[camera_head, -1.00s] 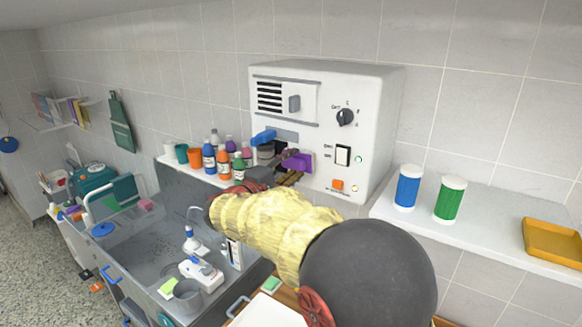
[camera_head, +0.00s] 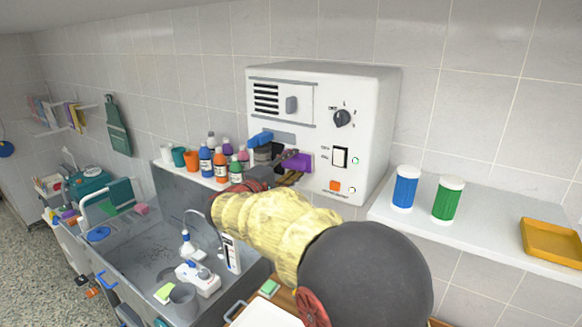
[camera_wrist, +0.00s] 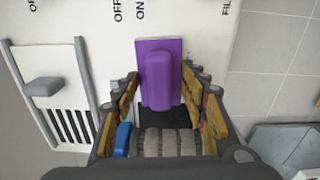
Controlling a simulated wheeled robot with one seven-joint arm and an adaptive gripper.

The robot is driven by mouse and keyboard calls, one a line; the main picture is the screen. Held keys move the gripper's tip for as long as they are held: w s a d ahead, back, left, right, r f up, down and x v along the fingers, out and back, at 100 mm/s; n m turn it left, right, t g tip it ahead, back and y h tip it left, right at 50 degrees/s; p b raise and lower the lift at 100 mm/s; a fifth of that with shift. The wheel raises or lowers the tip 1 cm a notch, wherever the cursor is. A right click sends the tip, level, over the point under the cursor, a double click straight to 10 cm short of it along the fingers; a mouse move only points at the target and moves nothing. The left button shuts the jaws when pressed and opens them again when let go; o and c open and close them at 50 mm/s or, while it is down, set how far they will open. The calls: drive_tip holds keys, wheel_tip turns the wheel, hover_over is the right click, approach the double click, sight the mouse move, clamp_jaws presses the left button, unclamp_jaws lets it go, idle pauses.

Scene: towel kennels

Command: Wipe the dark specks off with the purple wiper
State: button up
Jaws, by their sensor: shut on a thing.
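The purple wiper (camera_head: 299,161) is against or very close to the front of the white machine (camera_head: 374,105), left of its rocker switch. It also shows in the wrist view (camera_wrist: 160,80), with a purple back and a thin pale edge. My gripper (camera_head: 289,172) is shut on the wiper, with one finger on each side of it in the wrist view (camera_wrist: 161,92). I cannot make out any dark specks on the visible panel. The panel behind the wiper and gripper is hidden, and contact with it is hard to judge.
The machine has a dial (camera_head: 342,118), a rocker switch (camera_head: 340,157) and an orange button (camera_head: 335,186). Several bottles (camera_head: 221,164) stand left of my gripper. Blue (camera_head: 405,188) and green (camera_head: 447,199) canisters and a yellow tray (camera_head: 551,238) are on the right shelf. A sink (camera_head: 150,250) lies lower left.

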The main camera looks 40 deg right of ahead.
wheel_tip(320, 180, down, 6)
drive_tip(key=b, duration=0.8)
drive_tip(key=shift+r, duration=3.05)
wheel_tip(320, 180, down, 6)
drive_tip(key=b, duration=0.8)
drive_tip(key=shift+r+p, duration=0.85)
drive_tip(key=shift+r, duration=2.15)
wheel_tip(320, 180, down, 6)
drive_tip(key=b, duration=0.7)
drive_tip(key=shift+a, duration=0.1)
